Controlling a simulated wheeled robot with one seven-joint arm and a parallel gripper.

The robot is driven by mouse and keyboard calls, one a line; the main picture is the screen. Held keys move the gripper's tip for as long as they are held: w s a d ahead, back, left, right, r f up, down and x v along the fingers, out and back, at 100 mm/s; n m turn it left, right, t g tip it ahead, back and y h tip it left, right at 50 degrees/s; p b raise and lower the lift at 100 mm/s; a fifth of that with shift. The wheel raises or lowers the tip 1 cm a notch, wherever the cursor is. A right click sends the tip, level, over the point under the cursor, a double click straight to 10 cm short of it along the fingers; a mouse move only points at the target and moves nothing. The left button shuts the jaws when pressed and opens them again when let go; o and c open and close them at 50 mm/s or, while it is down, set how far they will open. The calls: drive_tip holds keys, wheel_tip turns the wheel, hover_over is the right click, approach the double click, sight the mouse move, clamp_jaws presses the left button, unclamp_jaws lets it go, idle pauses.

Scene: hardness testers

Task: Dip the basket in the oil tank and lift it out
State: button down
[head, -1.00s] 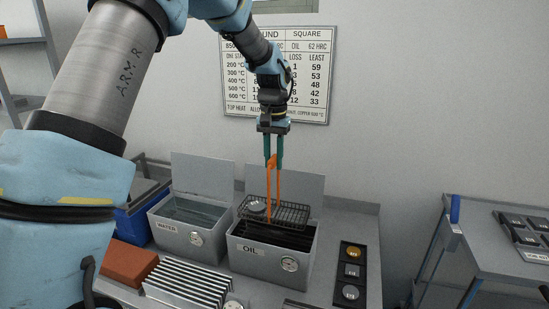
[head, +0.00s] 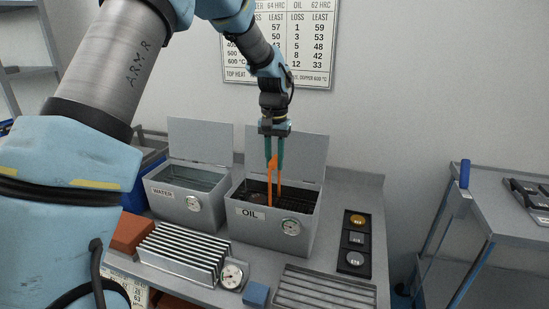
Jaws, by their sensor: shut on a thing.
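The oil tank (head: 262,231) is a grey box labelled OIL, with its lid raised at the back and a round gauge on its front. My gripper (head: 274,164) is above the tank, shut on the orange handle (head: 271,186) of the basket. The handle runs down into the tank opening. The basket (head: 257,190) is a dark wire mesh, low inside the tank and mostly hidden by the front wall. I cannot tell how deep it sits in the oil.
The water tank (head: 178,203) stands open just left of the oil tank. In front are a ribbed metal rack (head: 180,252), a dial gauge (head: 232,275), a blue block (head: 256,294) and a slotted tray (head: 325,289). A black button panel (head: 355,240) lies to the right.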

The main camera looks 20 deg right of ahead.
drive_tip(key=shift+r, duration=0.2)
drive_tip(key=shift+r+p, duration=0.75)
drive_tip(key=shift+r, duration=0.05)
drive_tip(key=shift+f, duration=0.2)
drive_tip(key=shift+f+b, duration=0.4)
drive_tip(key=shift+f, duration=0.35)
drive_tip(key=shift+r, duration=0.2)
drive_tip(key=shift+r+p, duration=0.75)
drive_tip(key=shift+p, duration=0.05)
drive_tip(key=shift+f, duration=0.15)
